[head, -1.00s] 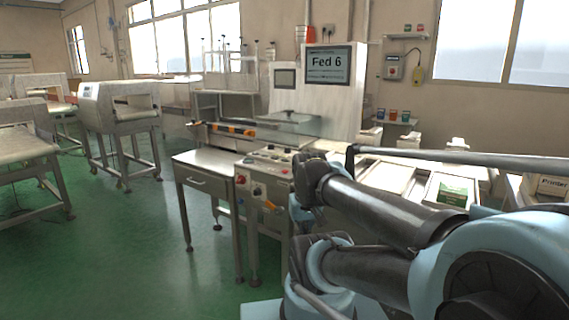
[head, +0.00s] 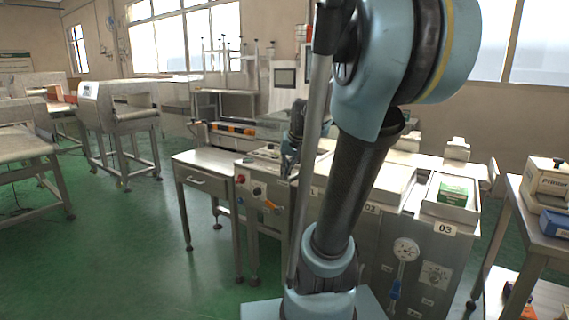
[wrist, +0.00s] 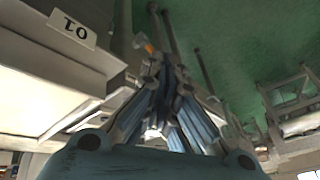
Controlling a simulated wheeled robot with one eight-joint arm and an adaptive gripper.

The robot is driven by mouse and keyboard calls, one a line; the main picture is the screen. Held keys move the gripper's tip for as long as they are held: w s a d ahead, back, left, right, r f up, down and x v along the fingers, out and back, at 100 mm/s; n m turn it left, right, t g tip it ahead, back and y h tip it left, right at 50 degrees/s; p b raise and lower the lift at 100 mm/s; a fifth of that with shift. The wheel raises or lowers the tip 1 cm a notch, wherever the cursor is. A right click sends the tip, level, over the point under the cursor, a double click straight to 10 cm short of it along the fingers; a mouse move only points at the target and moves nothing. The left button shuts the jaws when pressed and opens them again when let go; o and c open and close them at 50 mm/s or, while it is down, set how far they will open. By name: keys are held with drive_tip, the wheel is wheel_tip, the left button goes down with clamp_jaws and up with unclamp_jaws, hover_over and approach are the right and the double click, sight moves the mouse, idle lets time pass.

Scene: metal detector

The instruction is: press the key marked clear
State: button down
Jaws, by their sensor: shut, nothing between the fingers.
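The key marked clear cannot be made out in either view. A sloped control panel (head: 263,154) with small buttons tops the grey cabinet in the head view, partly hidden by my arm. My gripper (head: 288,168) is small and dark beside the panel's right end, partly hidden behind my arm. Whether it touches the panel cannot be told. In the wrist view my gripper (wrist: 165,75) is shut and empty, its blue-grey finger pads close together, above the green floor and beside a pale box labelled 01 (wrist: 72,32).
The cabinet front carries a red button (head: 240,179) and an orange handle (head: 271,205). A steel side table (head: 212,163) stands to its left. Bins with a green pack (head: 453,193) are at right, near a printer (head: 549,182). Green floor is open at left.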

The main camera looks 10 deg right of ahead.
drive_tip(key=w+d+r+m+t, duration=0.1)
drive_tip(key=w+d+r+t, duration=0.1)
drive_tip(key=w, duration=1.3)
drive_tip(key=w+d+r+m+t+y, duration=0.1)
drive_tip(key=w+d+r, duration=0.3)
drive_tip(key=w, duration=1.2)
drive_tip(key=shift+d+r+m+t, duration=0.15)
drive_tip(key=shift+d+m+t, duration=0.25)
drive_tip(key=shift+m, duration=0.2)
drive_tip(key=shift+f, duration=4.4)
drive_tip(key=shift+f, duration=0.65)
drive_tip(key=shift+r, duration=0.75)
drive_tip(key=shift+r, duration=0.1)
drive_tip(key=shift+r, duration=2.4)
